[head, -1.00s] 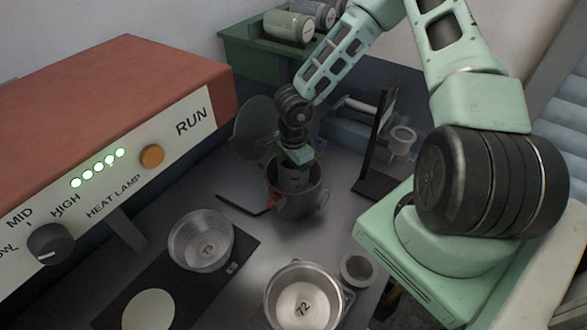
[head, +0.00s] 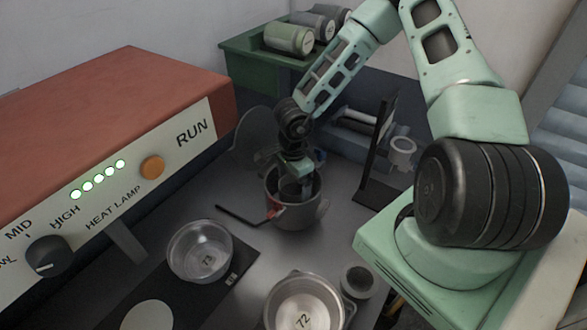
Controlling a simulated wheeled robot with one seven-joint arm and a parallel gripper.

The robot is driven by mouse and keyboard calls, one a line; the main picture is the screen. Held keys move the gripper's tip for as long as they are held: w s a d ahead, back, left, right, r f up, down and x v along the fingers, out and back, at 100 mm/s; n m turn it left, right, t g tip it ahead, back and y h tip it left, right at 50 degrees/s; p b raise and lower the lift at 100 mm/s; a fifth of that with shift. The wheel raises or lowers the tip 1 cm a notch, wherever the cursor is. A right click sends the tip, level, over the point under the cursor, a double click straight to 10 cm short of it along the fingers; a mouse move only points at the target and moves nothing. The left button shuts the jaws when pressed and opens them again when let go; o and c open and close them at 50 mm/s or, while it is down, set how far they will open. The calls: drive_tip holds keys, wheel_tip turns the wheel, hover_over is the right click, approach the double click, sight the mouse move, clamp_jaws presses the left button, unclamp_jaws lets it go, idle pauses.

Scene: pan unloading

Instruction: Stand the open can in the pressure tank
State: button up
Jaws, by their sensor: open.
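The pressure tank (head: 297,215) is a grey pot standing on the bench in the middle of the head view. Its round lid (head: 250,136) stands raised behind it on the left, and a dark handle with a red part sticks out to the left. My gripper (head: 294,186) points down into the tank's mouth with its jaws open. A light grey form shows dimly between the fingers inside the tank. It may be the open can, but the fingers and the tank wall hide most of it, so I cannot tell whether it stands upright.
Pan 73 (head: 175,257) sits on a dark mat at front left, beside a white disc (head: 147,316). Pan 72 (head: 270,309) and a small grey cup (head: 346,283) stand at front. A black upright stand (head: 381,140) is close right of the tank. The heat lamp box (head: 110,100) fills the left.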

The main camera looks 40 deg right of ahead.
wheel_tip(320, 180, up, 13)
drive_tip(key=shift+f, duration=0.15)
idle(0.7)
